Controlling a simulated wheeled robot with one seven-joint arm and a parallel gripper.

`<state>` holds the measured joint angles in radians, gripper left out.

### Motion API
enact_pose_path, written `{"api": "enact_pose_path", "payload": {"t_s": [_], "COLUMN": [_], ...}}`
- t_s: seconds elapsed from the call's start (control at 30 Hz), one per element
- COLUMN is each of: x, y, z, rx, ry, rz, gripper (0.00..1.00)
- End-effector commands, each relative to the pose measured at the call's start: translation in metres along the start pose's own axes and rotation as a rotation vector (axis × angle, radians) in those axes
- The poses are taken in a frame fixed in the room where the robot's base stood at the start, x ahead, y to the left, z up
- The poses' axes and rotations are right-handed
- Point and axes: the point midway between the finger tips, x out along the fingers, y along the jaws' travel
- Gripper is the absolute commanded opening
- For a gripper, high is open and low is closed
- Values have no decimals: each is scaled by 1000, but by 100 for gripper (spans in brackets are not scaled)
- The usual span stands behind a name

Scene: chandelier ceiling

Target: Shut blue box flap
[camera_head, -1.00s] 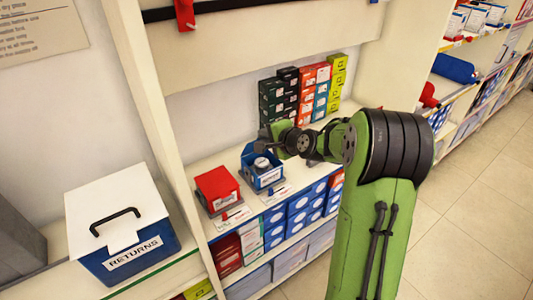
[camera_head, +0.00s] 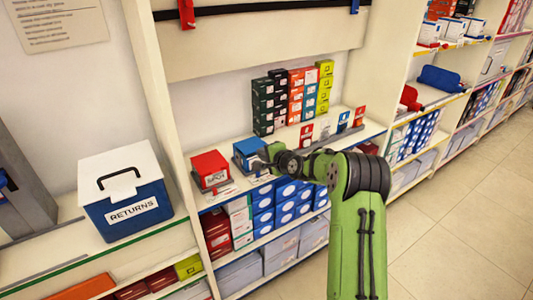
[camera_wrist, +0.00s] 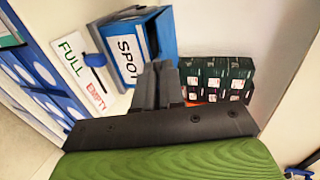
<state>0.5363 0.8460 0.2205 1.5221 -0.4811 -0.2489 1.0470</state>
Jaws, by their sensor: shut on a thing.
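The blue box (camera_head: 247,152) stands on the shelf beside the red box, and its top looks blue in the head view, with no contents showing. In the wrist view the blue box (camera_wrist: 163,38) shows a white label reading "SPOT". My gripper (camera_head: 266,160) is at the right side of the box. In the wrist view my gripper's fingers (camera_wrist: 160,68) are close together at the box's edge, shut on what seems to be its flap. The fingers hide part of the box, so the flap's exact angle is unclear.
A red box (camera_head: 210,168) stands just left. Stacked small cartons (camera_head: 292,95) stand behind, also in the wrist view (camera_wrist: 215,75). A "FULL/EMPTY" sign (camera_wrist: 85,70) lies in front of the blue box. A returns bin (camera_head: 125,190) is at left. Floor at right is clear.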

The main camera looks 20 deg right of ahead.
Motion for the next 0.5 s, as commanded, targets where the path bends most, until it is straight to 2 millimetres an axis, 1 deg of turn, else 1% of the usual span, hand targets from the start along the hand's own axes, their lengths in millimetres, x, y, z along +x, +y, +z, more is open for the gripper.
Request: {"api": "enact_pose_path", "payload": {"t_s": [0.03, 0.1, 0.5], "x": [3, 5, 9], "y": [7, 9, 14], "z": [1, 1, 0], "rx": [2, 1, 0], "ry": [-3, -3, -3], "rz": [6, 7, 7], "gripper": [0, 0, 0]}}
